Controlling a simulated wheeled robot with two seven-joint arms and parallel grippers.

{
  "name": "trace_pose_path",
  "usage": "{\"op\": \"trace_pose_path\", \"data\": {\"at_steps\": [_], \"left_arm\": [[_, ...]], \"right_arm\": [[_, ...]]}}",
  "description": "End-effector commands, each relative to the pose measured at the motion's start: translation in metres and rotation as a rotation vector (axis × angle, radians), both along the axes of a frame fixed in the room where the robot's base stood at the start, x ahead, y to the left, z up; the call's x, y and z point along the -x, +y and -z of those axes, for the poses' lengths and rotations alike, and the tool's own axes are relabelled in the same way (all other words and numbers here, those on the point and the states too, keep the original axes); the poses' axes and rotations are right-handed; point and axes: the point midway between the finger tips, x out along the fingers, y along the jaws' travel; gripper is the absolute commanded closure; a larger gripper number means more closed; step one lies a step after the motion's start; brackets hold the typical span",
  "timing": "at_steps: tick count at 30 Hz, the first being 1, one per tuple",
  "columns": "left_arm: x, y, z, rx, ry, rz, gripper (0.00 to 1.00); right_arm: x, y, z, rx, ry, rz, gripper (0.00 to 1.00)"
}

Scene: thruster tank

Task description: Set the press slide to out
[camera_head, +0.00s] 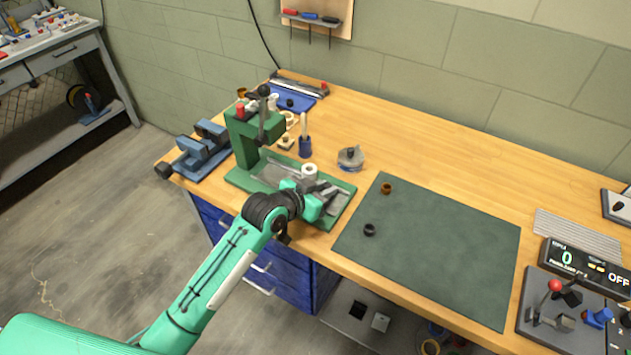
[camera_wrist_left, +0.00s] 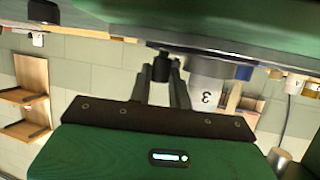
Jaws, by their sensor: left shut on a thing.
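The green press (camera_head: 262,125) stands at the left part of the bench, with a dark lever at its upright. Its slide (camera_head: 295,177) is a grey plate on the green base, carrying a white ring-shaped part (camera_head: 309,171). My left gripper (camera_head: 322,196) is at the front right of the press base and hides part of the slide. In the left wrist view its fingers (camera_wrist_left: 161,82) are shut on a small black knob (camera_wrist_left: 161,67). A pale cylinder marked 3 (camera_wrist_left: 208,88) shows just beside the fingers. My right gripper is not in view.
A dark green mat (camera_head: 430,245) with two small rings lies right of the press. A blue vise (camera_head: 201,150) stands left of it. A grey round part (camera_head: 350,157) and a blue holder (camera_head: 305,147) stand behind. A control panel (camera_head: 570,315) is at far right.

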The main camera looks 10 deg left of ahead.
Motion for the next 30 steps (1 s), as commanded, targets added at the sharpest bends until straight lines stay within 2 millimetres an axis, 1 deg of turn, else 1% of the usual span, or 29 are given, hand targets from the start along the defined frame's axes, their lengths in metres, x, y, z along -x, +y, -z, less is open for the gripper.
{"op": "trace_pose_path", "data": {"at_steps": [1,5,6,7,15,19,23,30], "left_arm": [[0.002,-0.003,0.001,0.005,0.002,0.005,1.00],[0.002,-0.004,0.001,0.005,0.002,0.006,1.00],[0.002,-0.004,0.001,0.005,0.002,0.006,0.77],[0.002,-0.004,0.001,0.005,0.002,0.006,0.71],[0.002,-0.002,0.000,0.004,0.001,0.005,0.71],[0.008,0.003,-0.002,0.004,0.001,0.004,0.71],[0.023,0.013,-0.008,0.001,0.001,0.004,0.71],[0.062,0.038,-0.027,0.001,0.002,0.005,0.71]], "right_arm": [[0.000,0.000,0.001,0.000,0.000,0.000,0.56],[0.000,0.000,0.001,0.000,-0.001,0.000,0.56],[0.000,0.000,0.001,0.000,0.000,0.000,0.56],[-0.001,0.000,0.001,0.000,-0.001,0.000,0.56],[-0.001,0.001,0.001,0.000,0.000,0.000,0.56],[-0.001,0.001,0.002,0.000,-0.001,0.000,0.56],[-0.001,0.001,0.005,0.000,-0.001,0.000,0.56],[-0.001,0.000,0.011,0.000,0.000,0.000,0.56]]}}
